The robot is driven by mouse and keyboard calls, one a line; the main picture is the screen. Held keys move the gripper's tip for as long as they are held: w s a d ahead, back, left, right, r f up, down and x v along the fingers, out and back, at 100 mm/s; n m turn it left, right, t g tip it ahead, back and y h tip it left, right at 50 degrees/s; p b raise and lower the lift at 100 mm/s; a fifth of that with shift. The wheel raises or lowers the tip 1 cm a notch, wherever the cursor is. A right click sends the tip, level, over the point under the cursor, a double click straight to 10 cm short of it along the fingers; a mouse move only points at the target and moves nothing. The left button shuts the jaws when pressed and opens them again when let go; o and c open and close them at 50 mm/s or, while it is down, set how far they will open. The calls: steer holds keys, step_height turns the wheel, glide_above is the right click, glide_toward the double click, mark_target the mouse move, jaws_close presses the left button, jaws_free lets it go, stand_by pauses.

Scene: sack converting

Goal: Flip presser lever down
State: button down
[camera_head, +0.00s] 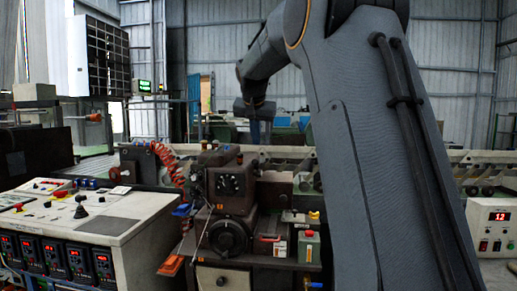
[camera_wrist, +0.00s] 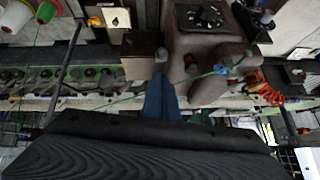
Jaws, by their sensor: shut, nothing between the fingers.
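The brown sewing machine (camera_head: 231,190) stands in the lower middle of the head view, with a black dial on its face and a handwheel below. The machine head also shows at the top of the wrist view (camera_wrist: 205,45). I cannot pick out the presser lever with certainty in either view. My gripper (camera_head: 255,136) hangs behind and above the machine in the head view. In the wrist view its blue fingers (camera_wrist: 160,80) are together and empty, pointing at the machine's underside region between a brown block and the head. Whether they touch anything is unclear.
A control console (camera_head: 85,225) with red displays stands at left. Red coiled hose (camera_head: 170,165) hangs beside the machine. Thread cones (camera_wrist: 45,12) and thin green threads show in the wrist view. A conveyor rail (camera_head: 390,157) runs behind. A white control box (camera_head: 492,226) stands at right.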

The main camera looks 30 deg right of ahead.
steer(key=shift+m, duration=0.3)
steer(key=r, duration=0.1)
steer(key=d+r, duration=0.1)
steer(key=w+r, duration=0.1)
steer(key=shift+d+r, duration=0.35)
steer(key=shift+r, duration=0.05)
steer(key=shift+w+f, duration=0.1)
steer(key=p, duration=0.5)
glide_above(256, 168)
steer(key=f, duration=0.9)
steer(key=shift+s+d+f, duration=0.2)
steer(key=shift+d+f, duration=0.05)
steer(key=shift+d, duration=0.15)
steer(key=shift+s+a+f, duration=0.1)
steer(key=shift+a+f, duration=0.1)
steer(key=shift+f, duration=0.35)
steer(key=shift+f+t+b, duration=0.15)
steer(key=shift+t+b, duration=0.15)
steer(key=shift+b, duration=0.45)
